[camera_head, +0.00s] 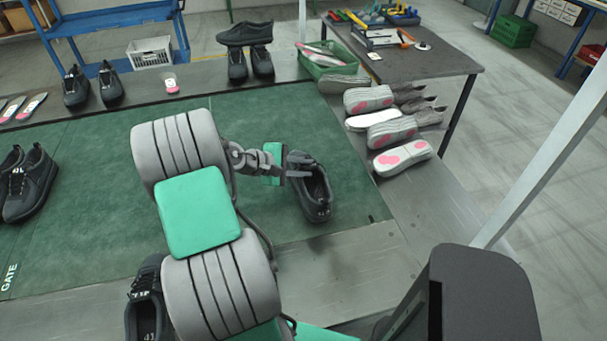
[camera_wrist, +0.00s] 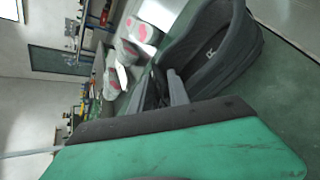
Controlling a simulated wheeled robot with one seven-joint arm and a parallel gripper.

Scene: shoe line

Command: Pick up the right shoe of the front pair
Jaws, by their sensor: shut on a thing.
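A black shoe (camera_head: 312,192) rests on the green mat (camera_head: 270,225) near its right edge, with its opening up and a light mark at the heel. In the wrist view the same shoe (camera_wrist: 215,60) fills the upper right, with a pale letter inside that looks like an R. In the wrist view the fingers (camera_wrist: 168,90) meet the shoe's edge; the exact contact is partly hidden. I cannot tell a clear gap between the sole and the mat.
More black shoes stand on the mat's left edge (camera_head: 28,185) and beside my arm (camera_head: 147,305). Pale shoes with pink soles (camera_head: 402,157) lie right of the mat. A green crate (camera_head: 328,60) and a tool table (camera_head: 430,62) stand behind. A post (camera_head: 535,150) rises at right.

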